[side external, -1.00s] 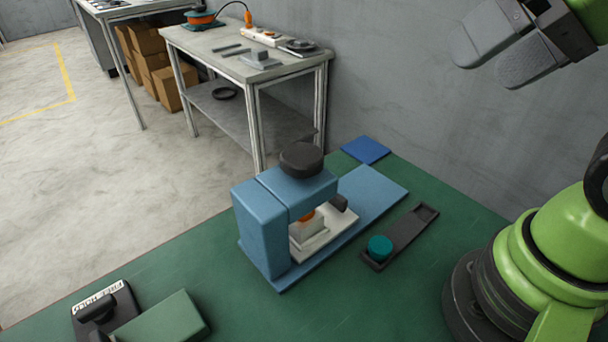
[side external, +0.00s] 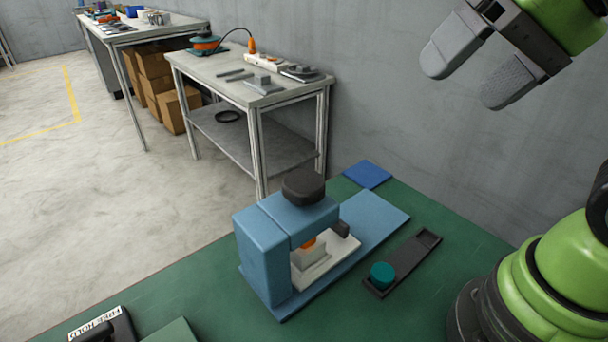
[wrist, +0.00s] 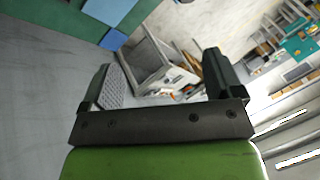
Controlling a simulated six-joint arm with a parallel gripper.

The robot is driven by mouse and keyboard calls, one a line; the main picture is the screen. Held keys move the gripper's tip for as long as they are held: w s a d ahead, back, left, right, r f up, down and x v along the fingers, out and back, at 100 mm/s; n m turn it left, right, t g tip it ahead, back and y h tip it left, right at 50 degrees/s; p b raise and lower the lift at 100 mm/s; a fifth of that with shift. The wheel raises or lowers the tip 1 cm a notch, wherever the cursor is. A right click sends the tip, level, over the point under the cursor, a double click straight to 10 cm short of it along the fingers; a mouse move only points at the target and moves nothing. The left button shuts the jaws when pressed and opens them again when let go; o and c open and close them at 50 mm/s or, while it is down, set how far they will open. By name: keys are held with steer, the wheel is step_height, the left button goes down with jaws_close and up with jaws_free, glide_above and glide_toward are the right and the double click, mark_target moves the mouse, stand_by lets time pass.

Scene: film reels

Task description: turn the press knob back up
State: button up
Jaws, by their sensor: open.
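The blue press (side external: 265,245) stands on the green table, with the dark press knob (side external: 303,186) on top of its arm. Under the arm are an orange part (side external: 308,243) and a light block on a pale plate (side external: 330,255). My gripper (side external: 462,75) is open and empty, high above the table at the upper right, well apart from the knob. In the wrist view my gripper's two fingers (wrist: 160,90) are spread with nothing between them. The knob cannot be made out in the wrist view.
A dark tray (side external: 408,258) with a teal round piece (side external: 382,275) lies right of the press. A blue pad (side external: 367,174) lies behind it. A labelled dark holder (side external: 105,325) is at the front left. A grey side table (side external: 250,95) stands behind.

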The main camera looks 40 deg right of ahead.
steer(key=w+a+m+g+y, duration=0.1)
steer(key=w+a+m+g, duration=0.2)
steer(key=w, duration=0.4)
steer(key=m+g+y, duration=0.1)
steer(key=m+g, duration=0.3)
steer(key=m, duration=0.2)
glide_toward(303, 180)
steer(key=x, duration=0.9)
steer(key=shift+s+a+f, duration=0.1)
steer(key=shift+f, duration=0.15)
steer(key=c, duration=0.9)
